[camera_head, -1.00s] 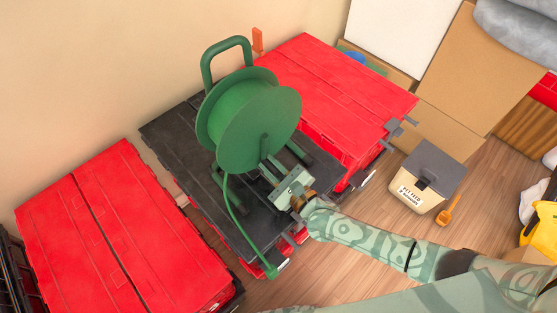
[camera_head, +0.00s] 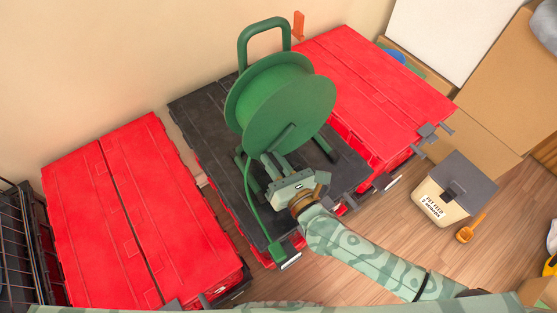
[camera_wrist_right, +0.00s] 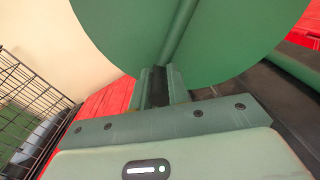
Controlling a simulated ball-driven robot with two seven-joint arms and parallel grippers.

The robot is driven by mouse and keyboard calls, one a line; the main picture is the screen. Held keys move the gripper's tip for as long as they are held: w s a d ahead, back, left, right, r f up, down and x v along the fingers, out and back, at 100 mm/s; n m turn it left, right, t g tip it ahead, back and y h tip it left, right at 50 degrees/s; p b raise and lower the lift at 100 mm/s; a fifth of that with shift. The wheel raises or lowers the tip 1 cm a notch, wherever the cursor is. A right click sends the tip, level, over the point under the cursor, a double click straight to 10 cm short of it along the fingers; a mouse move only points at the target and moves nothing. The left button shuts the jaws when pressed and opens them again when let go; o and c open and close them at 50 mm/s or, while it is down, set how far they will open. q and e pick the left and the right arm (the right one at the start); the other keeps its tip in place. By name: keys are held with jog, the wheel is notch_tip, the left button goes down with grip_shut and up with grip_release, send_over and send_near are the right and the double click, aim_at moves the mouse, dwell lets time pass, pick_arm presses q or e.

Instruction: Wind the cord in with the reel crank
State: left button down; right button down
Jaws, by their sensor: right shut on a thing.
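The green cord reel (camera_head: 280,88) stands upright in its frame on a black tote lid (camera_head: 196,113). Its crank (camera_head: 285,137) slants down across the disc face and shows as a ridge in the right wrist view (camera_wrist_right: 182,32). My right gripper (camera_head: 273,162) is at the crank's lower end, in front of the disc. In the wrist view its fingers (camera_wrist_right: 160,88) are shut on a dark handle. The green cord (camera_head: 248,195) hangs from the reel over the lid to a plug (camera_head: 281,250) at the front edge. My left gripper is not in view.
A red-lidded tote (camera_head: 135,215) stands at left and another (camera_head: 385,80) behind right. A pet feed bin (camera_head: 452,188) and an orange scoop (camera_head: 470,228) are on the floor at right. A wire crate (camera_head: 20,245) is at far left. Wooden floor is clear at front right.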

jog(key=shift+s+a+r+m, duration=0.1)
jog(key=shift+a+r+m, duration=0.1)
jog(key=shift+m, duration=0.1)
dwell(0.4)
jog(key=c, duration=1.3)
grip_release()
jog(key=shift+c, duration=0.2)
jog(key=shift+s+d, duration=0.1)
jog(key=v, duration=1.6)
jog(key=shift+p, duration=0.35)
